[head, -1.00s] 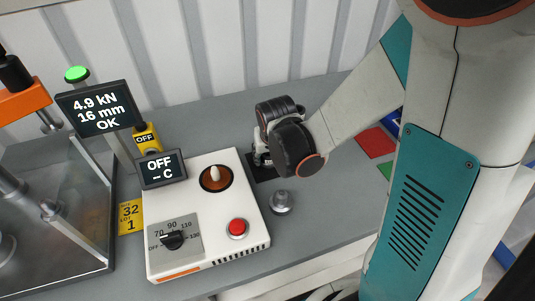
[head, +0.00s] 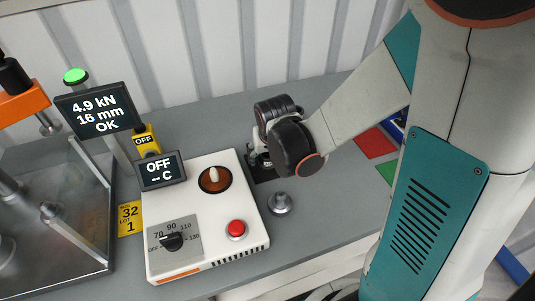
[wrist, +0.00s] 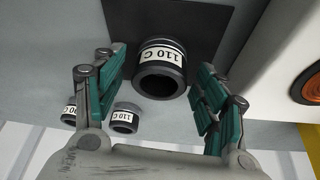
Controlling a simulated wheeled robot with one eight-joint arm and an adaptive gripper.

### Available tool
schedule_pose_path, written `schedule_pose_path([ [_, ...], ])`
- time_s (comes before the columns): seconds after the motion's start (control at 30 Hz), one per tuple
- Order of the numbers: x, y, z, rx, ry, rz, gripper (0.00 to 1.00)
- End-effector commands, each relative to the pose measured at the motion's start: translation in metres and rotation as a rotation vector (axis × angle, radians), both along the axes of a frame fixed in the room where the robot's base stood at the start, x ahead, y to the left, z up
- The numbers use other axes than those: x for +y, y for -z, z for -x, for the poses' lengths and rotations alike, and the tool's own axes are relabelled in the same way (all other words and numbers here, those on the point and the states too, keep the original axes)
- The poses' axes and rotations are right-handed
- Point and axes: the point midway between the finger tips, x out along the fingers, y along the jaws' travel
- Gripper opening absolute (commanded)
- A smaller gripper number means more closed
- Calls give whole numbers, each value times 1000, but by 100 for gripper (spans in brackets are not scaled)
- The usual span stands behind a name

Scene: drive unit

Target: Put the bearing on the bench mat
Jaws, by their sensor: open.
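The bearing (wrist: 161,70), a dark ring with a white "110 C" label, shows in the wrist view. It appears to stand upright on the dark bench mat (wrist: 125,18), near the mat's edge. My gripper (wrist: 161,64) is open, with one green-padded finger on each side of the bearing and gaps visible. In the head view, my dark wrist hides the bearing and most of the fingers; a strip of the mat (head: 264,175) shows below my gripper (head: 258,158).
The white heater box (head: 205,215) stands close left of my gripper. A small metal flanged part (head: 280,203) sits in front. Two more labelled dark rings (wrist: 124,117) (wrist: 69,115) show in the wrist view. Red (head: 374,143) and green patches lie right.

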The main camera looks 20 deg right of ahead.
Motion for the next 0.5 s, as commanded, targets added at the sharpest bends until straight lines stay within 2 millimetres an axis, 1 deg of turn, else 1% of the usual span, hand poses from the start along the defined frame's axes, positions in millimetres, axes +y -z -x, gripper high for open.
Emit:
schedule_pose_path([
  [0.03, 1, -11, 4, 0, -1, 0, 66],
  [0.3, 4, -58, 23, 0, 0, 0, 66],
  [0.5, 7, -86, 36, 0, -1, -1, 66],
])
